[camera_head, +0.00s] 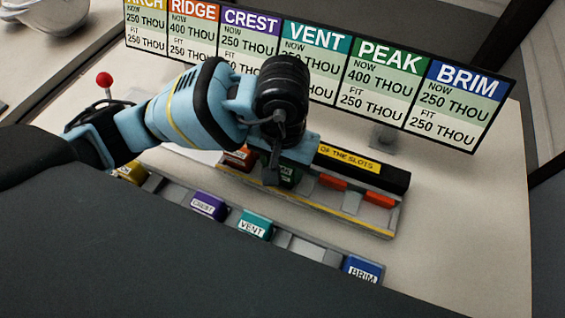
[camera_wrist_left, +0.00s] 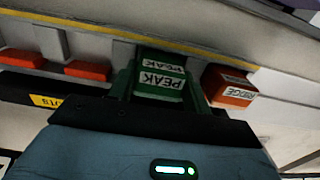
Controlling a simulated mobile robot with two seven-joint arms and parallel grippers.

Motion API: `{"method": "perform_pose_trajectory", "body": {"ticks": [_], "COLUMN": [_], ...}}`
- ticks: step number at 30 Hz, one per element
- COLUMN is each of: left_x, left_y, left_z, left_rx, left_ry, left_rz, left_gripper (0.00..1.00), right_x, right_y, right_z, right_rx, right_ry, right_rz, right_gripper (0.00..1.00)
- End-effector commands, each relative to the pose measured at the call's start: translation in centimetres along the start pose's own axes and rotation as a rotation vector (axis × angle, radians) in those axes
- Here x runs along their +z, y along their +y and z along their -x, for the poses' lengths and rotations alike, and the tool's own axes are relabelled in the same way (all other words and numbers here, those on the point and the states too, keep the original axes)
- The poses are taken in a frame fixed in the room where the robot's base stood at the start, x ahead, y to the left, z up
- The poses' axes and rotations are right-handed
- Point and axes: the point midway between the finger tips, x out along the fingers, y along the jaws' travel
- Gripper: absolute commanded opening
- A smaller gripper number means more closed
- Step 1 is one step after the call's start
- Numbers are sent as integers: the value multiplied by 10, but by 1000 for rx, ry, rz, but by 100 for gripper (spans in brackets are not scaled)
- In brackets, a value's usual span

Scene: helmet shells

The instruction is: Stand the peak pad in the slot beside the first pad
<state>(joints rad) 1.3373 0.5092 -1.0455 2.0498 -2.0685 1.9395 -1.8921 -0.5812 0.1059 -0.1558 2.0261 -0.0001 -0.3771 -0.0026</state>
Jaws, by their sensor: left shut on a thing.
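The green peak pad (camera_head: 288,176) is between the fingers of my left gripper (camera_head: 279,172), at the slotted tray (camera_head: 345,222). In the left wrist view the peak pad (camera_wrist_left: 160,80) shows its PEAK labels, with a finger on each side, and my left gripper (camera_wrist_left: 160,88) is shut on it. The orange-red ridge pad (camera_head: 238,158) stands in the tray just left of it. In the left wrist view the ridge pad (camera_wrist_left: 229,88) is on the right, close beside the gripper. The peak pad's lower edge is hidden, so I cannot tell whether it touches the slot floor.
Red-orange blocks (camera_head: 379,200) sit in the tray to the right. A front rack holds the crest pad (camera_head: 208,206), vent pad (camera_head: 255,225) and brim pad (camera_head: 362,269), with a bare place between vent and brim. A sign board (camera_head: 310,70) stands behind.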

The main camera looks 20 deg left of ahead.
Motion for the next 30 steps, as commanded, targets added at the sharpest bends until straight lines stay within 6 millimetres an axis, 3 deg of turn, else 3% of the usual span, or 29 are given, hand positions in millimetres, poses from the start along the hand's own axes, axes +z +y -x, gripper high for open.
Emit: {"method": "perform_pose_trajectory", "body": {"ticks": [13,14,18,30], "left_x": [0,0,0,0], "left_y": [0,0,0,0], "left_z": [-7,-7,-6,0], "left_rx": [0,0,0,1], "left_ry": [-1,-1,0,2], "left_rz": [-1,-1,-1,0], "left_gripper": [26,51,69,70], "right_x": [6,5,4,-3], "right_y": [0,0,0,0], "right_z": [-2,-2,-2,1], "right_rx": [-1,-1,-1,0], "right_ry": [-8,-7,-7,5], "right_rz": [-1,-1,-1,0], "right_gripper": [36,36,36,36]}}
